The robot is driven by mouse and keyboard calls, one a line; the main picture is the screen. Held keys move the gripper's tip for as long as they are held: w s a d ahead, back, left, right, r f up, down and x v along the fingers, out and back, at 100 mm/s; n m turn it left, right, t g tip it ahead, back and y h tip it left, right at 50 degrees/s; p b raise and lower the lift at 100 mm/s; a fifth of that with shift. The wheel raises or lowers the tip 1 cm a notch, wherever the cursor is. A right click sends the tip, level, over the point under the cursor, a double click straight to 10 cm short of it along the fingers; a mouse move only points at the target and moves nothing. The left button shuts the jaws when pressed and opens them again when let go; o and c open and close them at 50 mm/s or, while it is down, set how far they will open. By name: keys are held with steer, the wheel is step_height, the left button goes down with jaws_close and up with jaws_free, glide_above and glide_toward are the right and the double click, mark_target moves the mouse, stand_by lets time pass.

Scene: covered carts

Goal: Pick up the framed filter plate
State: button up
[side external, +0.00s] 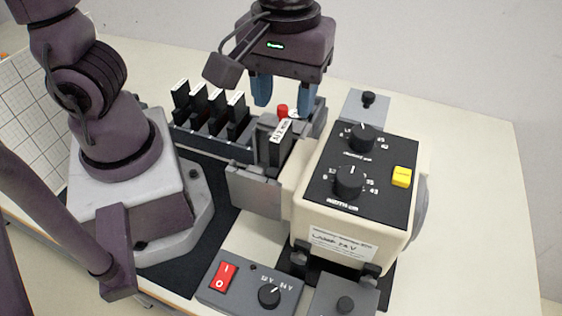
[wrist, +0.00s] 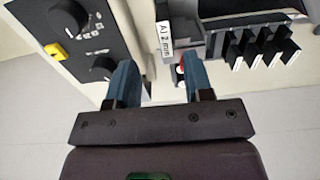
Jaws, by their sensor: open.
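A dark framed filter plate (side external: 279,145) stands upright in a grey holder at the side of the beige lamp unit. Its white top label reads "Al 2 mm" in the wrist view (wrist: 165,36). More dark framed plates (side external: 208,111) with white labels stand in a row in a rack at the left, also seen at the upper right of the wrist view (wrist: 263,45). My gripper (side external: 284,97) is open, pointing down, above and behind the holder. Its two blue fingers (wrist: 158,75) have nothing between them and appear apart from every plate.
The beige unit (side external: 321,221) has black knobs and a yellow button (side external: 402,177) close to the right of the holder. A red knob (side external: 283,110) is beneath my fingers. A grey control box (side external: 249,288) with a red switch stands in front. The table's right side is clear.

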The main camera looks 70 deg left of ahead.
mark_target(281, 130)
steer(key=f, duration=0.7)
steer(key=shift+s+a+f, duration=0.1)
steer(key=shift+a+f, duration=0.1)
steer(key=shift+a, duration=0.15)
steer(key=shift+c, duration=0.5)
jaws_close()
